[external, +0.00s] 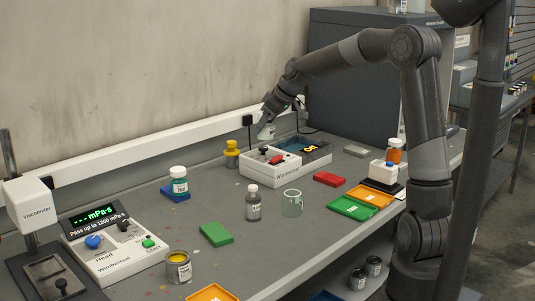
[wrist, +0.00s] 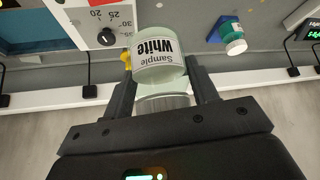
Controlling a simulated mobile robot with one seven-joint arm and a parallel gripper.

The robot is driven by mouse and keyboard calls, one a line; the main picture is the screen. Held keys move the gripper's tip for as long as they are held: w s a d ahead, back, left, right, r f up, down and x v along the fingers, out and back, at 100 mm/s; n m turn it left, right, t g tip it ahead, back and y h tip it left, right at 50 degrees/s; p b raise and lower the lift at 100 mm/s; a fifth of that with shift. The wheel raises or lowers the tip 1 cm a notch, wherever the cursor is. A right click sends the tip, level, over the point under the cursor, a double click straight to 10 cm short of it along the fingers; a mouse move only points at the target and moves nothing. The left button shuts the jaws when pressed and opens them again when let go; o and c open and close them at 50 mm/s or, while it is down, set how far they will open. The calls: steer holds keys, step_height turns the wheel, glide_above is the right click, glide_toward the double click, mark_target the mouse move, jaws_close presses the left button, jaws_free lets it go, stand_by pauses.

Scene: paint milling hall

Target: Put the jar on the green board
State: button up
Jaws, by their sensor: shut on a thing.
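A whitish jar (wrist: 157,70), labelled "Sample White", is between the two fingers of my gripper (wrist: 160,88) in the wrist view. In the external view my gripper (external: 272,108) is shut on this jar (external: 266,132) and holds it in the air behind the white-framed control unit, near the wall. The green board (external: 216,234) is a small flat block on the bench at front centre, well forward and left of my gripper. Nothing stands on it.
A blue board (external: 176,195) carries a teal jar (external: 179,180). A grey bottle (external: 253,203), a glass beaker (external: 292,203) and an open yellow paint tin (external: 178,266) stand around the green board. A red board (external: 328,179) and green tray (external: 353,208) lie right.

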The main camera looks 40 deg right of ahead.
steer(key=s+a+n+g+y, duration=0.2)
steer(key=s+a+n+y, duration=0.1)
steer(key=s+a+n, duration=0.5)
steer(key=n+g+y, duration=0.1)
steer(key=n+g, duration=0.4)
steer(key=n, duration=0.3)
glide_above(223, 235)
step_height(223, 235, down, 12)
steer(key=shift+s+r, duration=0.1)
steer(key=shift+r, duration=0.15)
steer(key=shift+a+f, duration=0.1)
steer(key=shift+f, duration=1.9)
steer(key=o, duration=1)
steer(key=shift+f, duration=0.1)
steer(key=shift+o, duration=0.2)
